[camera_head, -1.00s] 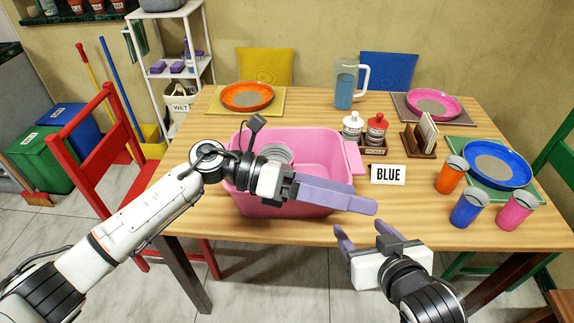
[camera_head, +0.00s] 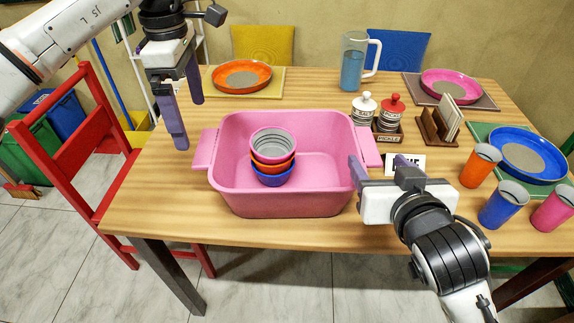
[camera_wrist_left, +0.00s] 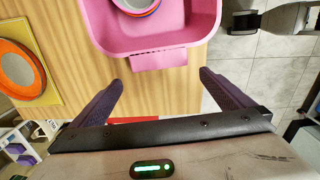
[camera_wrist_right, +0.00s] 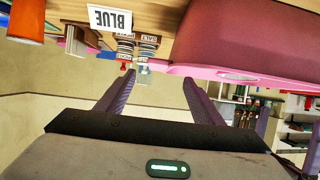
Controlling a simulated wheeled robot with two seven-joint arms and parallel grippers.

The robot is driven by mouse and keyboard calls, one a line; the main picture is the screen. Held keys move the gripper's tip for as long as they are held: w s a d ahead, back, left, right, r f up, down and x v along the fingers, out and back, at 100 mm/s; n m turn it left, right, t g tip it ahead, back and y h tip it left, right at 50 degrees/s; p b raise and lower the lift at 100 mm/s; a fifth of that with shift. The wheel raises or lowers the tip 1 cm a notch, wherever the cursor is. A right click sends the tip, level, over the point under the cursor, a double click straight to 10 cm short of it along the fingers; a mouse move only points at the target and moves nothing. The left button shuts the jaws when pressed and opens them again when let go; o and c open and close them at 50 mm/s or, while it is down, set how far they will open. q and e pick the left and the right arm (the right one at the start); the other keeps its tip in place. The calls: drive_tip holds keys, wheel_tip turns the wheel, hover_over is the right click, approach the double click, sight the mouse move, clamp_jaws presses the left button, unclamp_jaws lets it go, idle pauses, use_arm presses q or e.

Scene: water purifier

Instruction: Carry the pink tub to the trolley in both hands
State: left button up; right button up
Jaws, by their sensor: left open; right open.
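The pink tub (camera_head: 280,203) stands on the wooden table, with a stack of bowls (camera_head: 273,155) inside. Its left handle (camera_head: 206,148) and right handle (camera_head: 369,147) are both free. My left gripper (camera_head: 185,122) is open and points down, left of the left handle. The left wrist view shows that handle (camera_wrist_left: 158,60) ahead of the open, empty fingers. My right gripper (camera_head: 380,166) is open and empty by the tub's front right corner. In the right wrist view the tub (camera_wrist_right: 235,40) lies above the fingers, upside down. I cannot make out a trolley.
The BLUE sign (camera_head: 405,163) is partly hidden behind my right gripper. Several cups, a condiment rack (camera_head: 387,130) and a blue plate (camera_head: 528,155) crowd the right side. A jug (camera_head: 354,65) stands behind. A red chair (camera_head: 72,150) is at the left.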

sight(199, 146)
use_arm(q)
wheel_tip(199, 146, down, 10)
drive_tip(key=shift+f, duration=0.15)
use_arm(e)
drive_tip(key=x, duration=1)
drive_tip(key=shift+w+f, duration=0.1)
drive_tip(key=shift+f, duration=0.05)
use_arm(q)
drive_tip(key=c, duration=0.9)
use_arm(e)
drive_tip(key=c, duration=1)
use_arm(q)
drive_tip(key=shift+c, duration=0.2)
use_arm(e)
drive_tip(key=c, duration=0.3)
